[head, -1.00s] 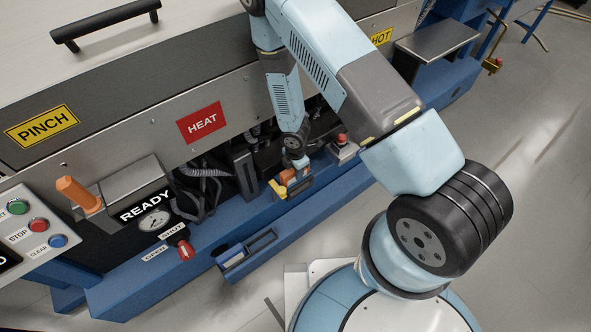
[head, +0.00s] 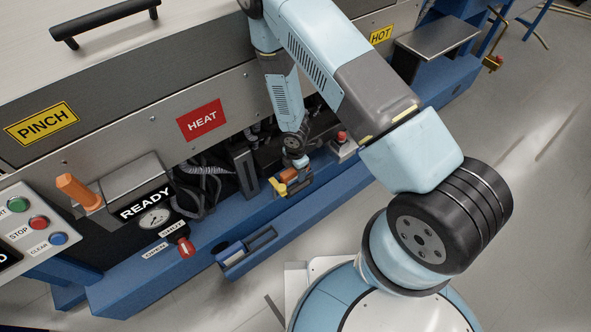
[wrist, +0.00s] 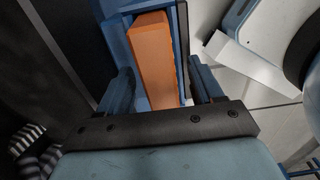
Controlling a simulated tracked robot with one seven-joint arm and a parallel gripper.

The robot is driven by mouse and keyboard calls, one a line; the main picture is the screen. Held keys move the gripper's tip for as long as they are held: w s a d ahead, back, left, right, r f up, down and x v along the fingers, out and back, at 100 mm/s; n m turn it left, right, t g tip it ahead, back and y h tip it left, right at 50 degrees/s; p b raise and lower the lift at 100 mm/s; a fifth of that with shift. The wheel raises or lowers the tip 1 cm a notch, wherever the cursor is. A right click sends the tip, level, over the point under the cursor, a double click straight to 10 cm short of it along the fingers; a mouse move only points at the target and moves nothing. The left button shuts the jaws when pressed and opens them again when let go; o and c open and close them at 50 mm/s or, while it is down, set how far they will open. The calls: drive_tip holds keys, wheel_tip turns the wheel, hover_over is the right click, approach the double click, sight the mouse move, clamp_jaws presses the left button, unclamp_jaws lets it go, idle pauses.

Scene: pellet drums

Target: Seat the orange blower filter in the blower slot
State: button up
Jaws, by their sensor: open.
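The orange blower filter (wrist: 154,62) is a long orange block in the wrist view. It stands between blue walls of what looks like the blower slot (wrist: 116,22); how deep it sits I cannot tell. My gripper (wrist: 163,92) is open, with one blue finger on each side of the filter, and I see gaps beside the block. In the head view my gripper (head: 299,164) is low at the front of the blue machine base, and only a small orange part of the filter (head: 288,174) shows. A yellow lever-like part (head: 278,187) is beside it.
A blue tray (head: 262,241) projects from the machine front to the left. A red-topped button box (head: 342,145) is close on the right. Dark hoses (head: 205,180) hang behind to the left. The floor in front is clear.

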drive_tip(key=shift+r, duration=0.1)
wheel_tip(320, 180, up, 14)
drive_tip(key=shift+f, duration=0.25)
idle(0.5)
idle(0.5)
